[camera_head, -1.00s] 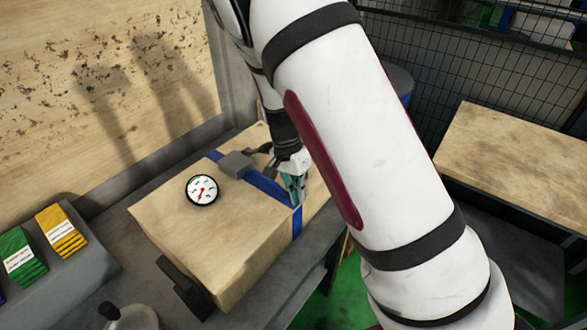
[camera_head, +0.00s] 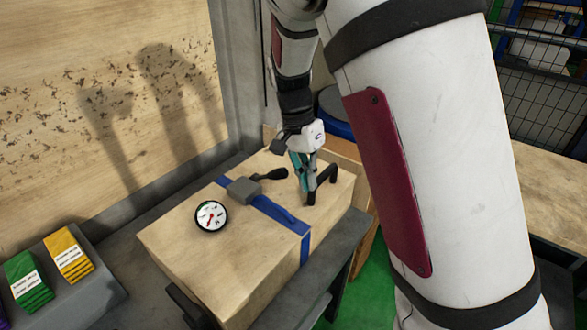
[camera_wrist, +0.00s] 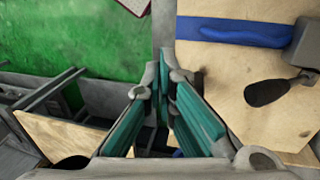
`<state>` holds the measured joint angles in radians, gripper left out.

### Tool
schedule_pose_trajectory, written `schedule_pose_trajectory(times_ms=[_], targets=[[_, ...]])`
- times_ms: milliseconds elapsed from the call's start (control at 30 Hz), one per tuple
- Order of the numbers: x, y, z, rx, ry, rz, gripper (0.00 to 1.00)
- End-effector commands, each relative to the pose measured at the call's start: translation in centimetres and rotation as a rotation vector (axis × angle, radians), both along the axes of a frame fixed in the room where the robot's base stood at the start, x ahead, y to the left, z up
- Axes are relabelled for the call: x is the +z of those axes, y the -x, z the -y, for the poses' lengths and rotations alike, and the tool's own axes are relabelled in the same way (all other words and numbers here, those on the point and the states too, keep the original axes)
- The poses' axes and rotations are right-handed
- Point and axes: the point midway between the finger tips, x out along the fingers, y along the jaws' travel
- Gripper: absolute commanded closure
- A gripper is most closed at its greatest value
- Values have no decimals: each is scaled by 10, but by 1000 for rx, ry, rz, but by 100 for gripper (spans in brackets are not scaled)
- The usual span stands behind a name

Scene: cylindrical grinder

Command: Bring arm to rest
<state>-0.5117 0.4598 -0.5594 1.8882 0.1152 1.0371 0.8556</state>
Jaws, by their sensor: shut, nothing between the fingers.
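My gripper (camera_head: 308,190) hangs pointing down over the right end of a wooden box (camera_head: 185,235) in the head view. Its fingertips are close to the box top and a black handle (camera_head: 327,178); I cannot tell whether they touch. The wrist view shows the teal finger pads of my gripper (camera_wrist: 164,80) drawn together with nothing between them. The upper part of my white arm fills the right of the head view.
On the box are a round dial (camera_head: 211,216), a blue strap (camera_head: 270,207) with a grey buckle (camera_head: 243,190) and a black lever (camera_head: 270,175). Green and yellow packs (camera_head: 68,254) lie at left. A wooden table (camera_head: 550,190) stands right. A mesh fence (camera_head: 535,110) is behind.

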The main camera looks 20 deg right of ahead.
Motion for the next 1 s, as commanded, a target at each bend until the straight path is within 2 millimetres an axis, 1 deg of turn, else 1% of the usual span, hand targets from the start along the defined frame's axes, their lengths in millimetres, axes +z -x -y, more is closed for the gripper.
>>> schedule_pose_trajectory(times_ms=[167, 267, 367, 500, 700, 833, 1000], targets=[[6, 3, 0, 10, -14, 6, 100], [19, 10, 0, 45, -52, 27, 100], [40, 24, 1, 111, -111, 65, 100], [74, 49, 1, 235, -184, 143, 100], [115, 90, 2, 427, -229, 267, 100], [136, 119, 2, 557, -219, 351, 100], [156, 157, 2, 727, -159, 452, 100]])
